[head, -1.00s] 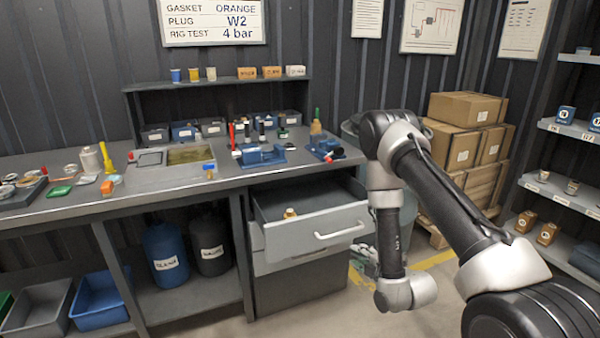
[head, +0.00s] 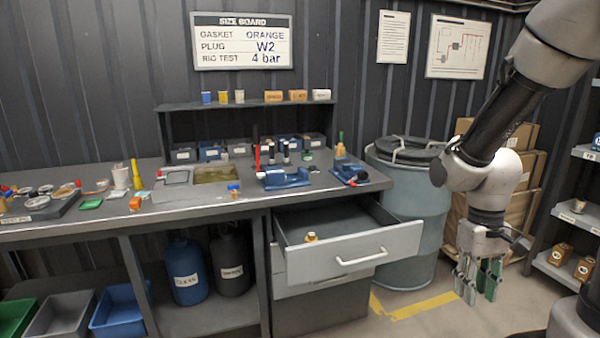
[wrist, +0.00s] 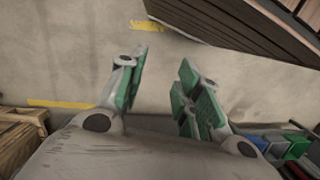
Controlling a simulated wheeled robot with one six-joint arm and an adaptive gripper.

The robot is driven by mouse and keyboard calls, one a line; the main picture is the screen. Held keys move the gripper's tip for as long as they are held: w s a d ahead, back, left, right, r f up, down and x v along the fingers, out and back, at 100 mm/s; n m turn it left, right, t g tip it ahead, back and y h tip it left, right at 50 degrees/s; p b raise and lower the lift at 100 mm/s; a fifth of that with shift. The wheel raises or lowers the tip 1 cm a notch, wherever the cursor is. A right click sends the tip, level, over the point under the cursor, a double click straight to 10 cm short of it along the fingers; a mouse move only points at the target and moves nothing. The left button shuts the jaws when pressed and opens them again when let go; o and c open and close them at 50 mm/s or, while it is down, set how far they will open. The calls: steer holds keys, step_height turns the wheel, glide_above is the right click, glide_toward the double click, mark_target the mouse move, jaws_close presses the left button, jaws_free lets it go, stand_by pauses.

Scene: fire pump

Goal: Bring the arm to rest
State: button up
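My gripper (head: 479,279) hangs fingers down at the right in the head view, in front of the drum and the cardboard boxes, over open floor. In the wrist view my gripper (wrist: 158,95) has its green-padded fingers apart with only bare floor between them. It holds nothing and touches nothing. My arm comes in from the upper right and bends down at the wrist.
An open drawer (head: 350,245) with a small brass-coloured piece inside juts from the workbench (head: 190,212), left of my gripper. A lidded drum (head: 405,215), cardboard boxes (head: 525,140) and a shelf rack (head: 575,215) stand nearby. Yellow tape (head: 425,305) marks the floor.

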steer(key=s+r+t, duration=0.3)
steer(key=r, duration=0.5)
steer(key=s+d+r+m+t, duration=0.1)
steer(key=s+r+t, duration=0.1)
steer(key=r, duration=0.7)
steer(key=shift+s+t, duration=0.4)
steer(key=shift+t, duration=0.3)
stand_by(0.9)
